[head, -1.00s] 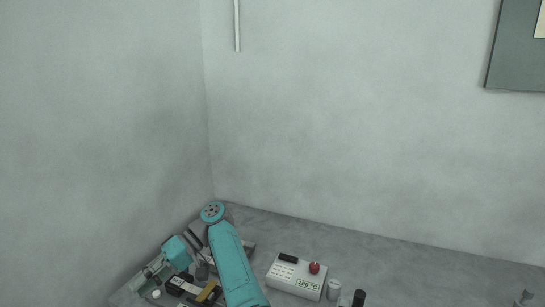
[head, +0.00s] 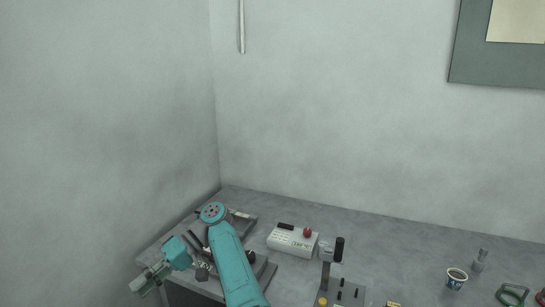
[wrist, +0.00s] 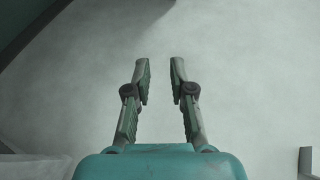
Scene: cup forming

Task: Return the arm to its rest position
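My teal arm (head: 232,262) is folded at the lower left of the head view, over the left end of the grey workbench (head: 400,262). My gripper (head: 138,286) hangs at the bench's left front side, clear of the things on it. In the wrist view my gripper (wrist: 160,72) has its two fingers apart with nothing between them.
A white control box (head: 292,241) with a red knob stands on the bench. Right of it are a stand with a black handle (head: 339,249), a paper cup (head: 456,278), a small grey bottle (head: 480,260) and green-handled tools (head: 513,293). Walls close the left and back.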

